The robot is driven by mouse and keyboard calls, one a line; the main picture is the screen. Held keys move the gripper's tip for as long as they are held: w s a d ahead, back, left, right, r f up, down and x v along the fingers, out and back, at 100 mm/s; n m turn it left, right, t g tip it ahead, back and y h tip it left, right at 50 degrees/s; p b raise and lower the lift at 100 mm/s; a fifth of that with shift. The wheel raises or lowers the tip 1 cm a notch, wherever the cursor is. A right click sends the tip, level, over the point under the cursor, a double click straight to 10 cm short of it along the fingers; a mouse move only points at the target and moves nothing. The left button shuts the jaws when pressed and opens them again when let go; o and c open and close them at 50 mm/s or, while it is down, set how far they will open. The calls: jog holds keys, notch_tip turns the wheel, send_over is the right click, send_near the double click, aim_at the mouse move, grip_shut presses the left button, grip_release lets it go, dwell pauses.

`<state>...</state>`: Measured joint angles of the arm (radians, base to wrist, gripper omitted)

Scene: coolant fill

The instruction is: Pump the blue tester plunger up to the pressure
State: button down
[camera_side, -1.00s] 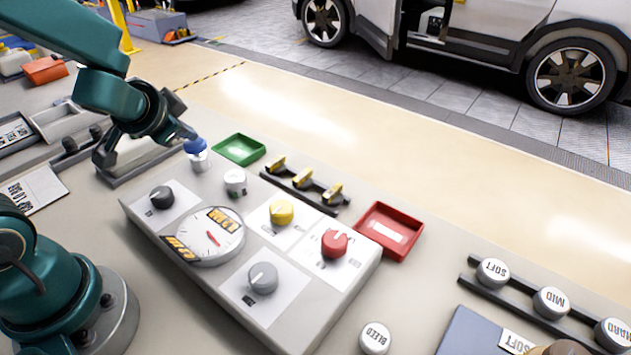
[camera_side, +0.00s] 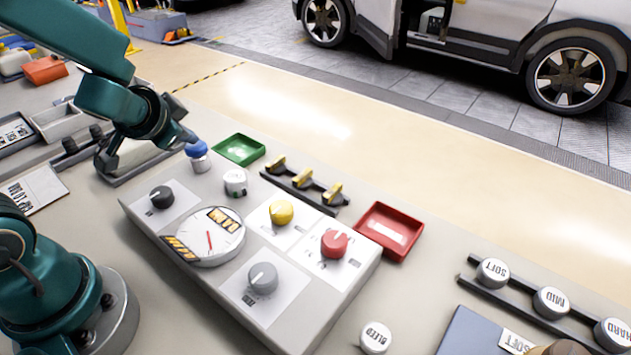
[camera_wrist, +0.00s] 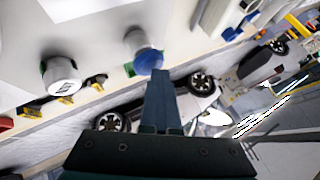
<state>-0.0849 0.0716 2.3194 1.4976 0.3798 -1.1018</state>
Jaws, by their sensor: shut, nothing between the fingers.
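The blue plunger cap (camera_side: 197,148) sits on a white cylinder (camera_side: 201,164) at the back left corner of the tester panel. My gripper (camera_side: 190,136) is shut and empty, its tip at the top of the blue cap. In the wrist view the shut fingers (camera_wrist: 160,74) reach to the edge of the blue cap (camera_wrist: 148,60); whether they touch is hard to tell. The round pressure gauge (camera_side: 226,241) has a red needle standing nearly upright in the picture, between two orange-and-black marked plates.
The panel carries a black knob (camera_side: 161,197), a yellow knob (camera_side: 281,212), a red knob (camera_side: 334,244) and a grey knob (camera_side: 263,278). A green tray (camera_side: 262,151), a rack of yellow-topped pieces (camera_side: 303,180) and a red tray (camera_side: 421,240) lie behind it.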

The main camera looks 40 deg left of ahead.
aim_at(192, 148)
jog(key=shift+r, duration=1.65)
jog(key=shift+r, duration=0.1)
notch_tip(192, 148, up, 5)
jog(key=shift+f, duration=0.1)
dwell(1.1)
